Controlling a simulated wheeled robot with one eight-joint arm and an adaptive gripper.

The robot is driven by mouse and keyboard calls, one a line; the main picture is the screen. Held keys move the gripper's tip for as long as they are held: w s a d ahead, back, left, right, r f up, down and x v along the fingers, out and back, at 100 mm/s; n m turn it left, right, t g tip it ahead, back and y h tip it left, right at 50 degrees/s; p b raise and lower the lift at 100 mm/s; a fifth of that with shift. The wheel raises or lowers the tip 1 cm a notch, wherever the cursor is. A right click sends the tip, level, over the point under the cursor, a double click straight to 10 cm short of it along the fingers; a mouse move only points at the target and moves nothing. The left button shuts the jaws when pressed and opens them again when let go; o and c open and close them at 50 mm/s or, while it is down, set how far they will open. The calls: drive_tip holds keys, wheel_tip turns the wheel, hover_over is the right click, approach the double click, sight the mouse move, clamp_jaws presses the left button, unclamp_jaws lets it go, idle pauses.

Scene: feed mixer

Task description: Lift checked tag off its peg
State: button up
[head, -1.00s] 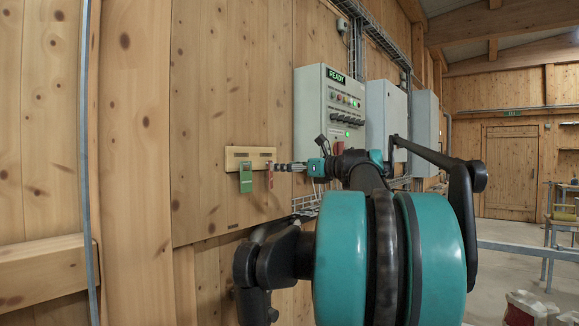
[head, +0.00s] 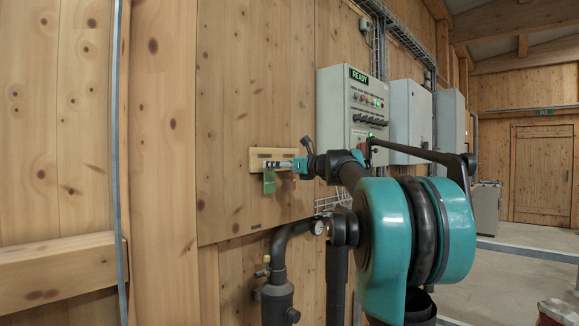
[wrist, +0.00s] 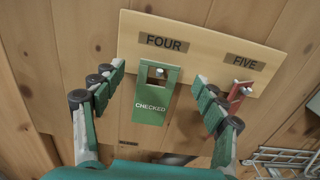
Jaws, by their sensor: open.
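The green checked tag (wrist: 152,97) hangs on a peg (wrist: 159,71) under the label FOUR on a pale wooden board (wrist: 205,38). It also shows in the head view (head: 269,184), partly behind my gripper. My gripper (wrist: 159,80) is open and empty. One finger is left of the tag and one is right of it, with a gap on each side in the wrist view. How far the fingertips are from the board is hard to tell.
A red tag (wrist: 236,97) hangs under the label FIVE, close beside my right finger. A wire basket (wrist: 285,158) is at the lower right. A grey control cabinet (head: 350,88) marked READY is on the wall to the right.

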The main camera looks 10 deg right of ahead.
drive_tip(key=shift+x, duration=1.5)
drive_tip(key=c, duration=1.2)
drive_tip(key=shift+r, duration=0.7)
drive_tip(key=shift+s+d, duration=0.1)
drive_tip(key=shift+v, duration=4.5)
